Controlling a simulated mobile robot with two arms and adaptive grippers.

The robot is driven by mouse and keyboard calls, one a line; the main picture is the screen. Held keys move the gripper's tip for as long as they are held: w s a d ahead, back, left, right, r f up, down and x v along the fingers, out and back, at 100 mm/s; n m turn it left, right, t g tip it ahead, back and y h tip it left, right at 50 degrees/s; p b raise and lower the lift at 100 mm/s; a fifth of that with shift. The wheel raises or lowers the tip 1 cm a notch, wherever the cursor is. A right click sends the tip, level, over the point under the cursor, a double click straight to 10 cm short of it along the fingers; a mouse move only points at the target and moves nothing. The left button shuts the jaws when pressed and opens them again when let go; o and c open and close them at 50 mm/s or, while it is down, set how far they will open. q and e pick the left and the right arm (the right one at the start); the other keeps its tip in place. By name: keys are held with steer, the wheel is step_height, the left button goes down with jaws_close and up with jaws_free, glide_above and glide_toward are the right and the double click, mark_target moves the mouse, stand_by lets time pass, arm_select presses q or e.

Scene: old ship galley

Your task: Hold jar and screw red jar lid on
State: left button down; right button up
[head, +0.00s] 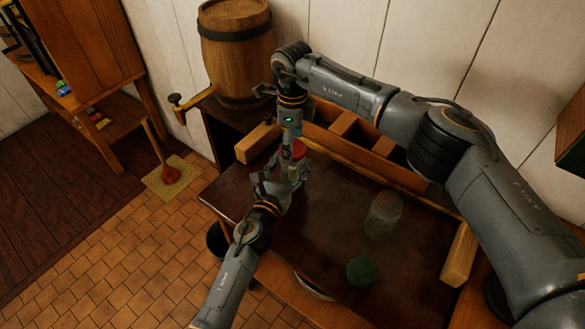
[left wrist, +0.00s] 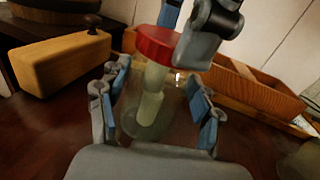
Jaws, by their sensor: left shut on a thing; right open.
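The clear glass jar (left wrist: 150,112) stands between the blue-padded fingers of my left gripper (left wrist: 160,98), which is shut on it. Something pale shows inside the jar. The red lid (left wrist: 157,43) is at the jar's top; I cannot tell if it is threaded on. In the head view the red lid (head: 299,149) shows small, and my left gripper (head: 284,182) is just below it, hiding most of the jar. My right gripper (head: 291,142) is open and comes down from above at the lid. One of its fingers is close beside the lid in the left wrist view.
A second glass jar (head: 383,216) and a green lid (head: 360,271) sit on the dark tabletop (head: 325,235). A wooden compartment box (head: 385,147) runs along the back. A barrel (head: 236,55) stands behind left. The middle tabletop is clear.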

steer(key=c, duration=1.2)
steer(key=o, duration=1.4)
steer(key=shift+c, duration=0.2)
steer(key=shift+r, duration=0.1)
step_height(320, 180, up, 12)
arm_select(q)
steer(key=shift+c, duration=1)
jaws_free()
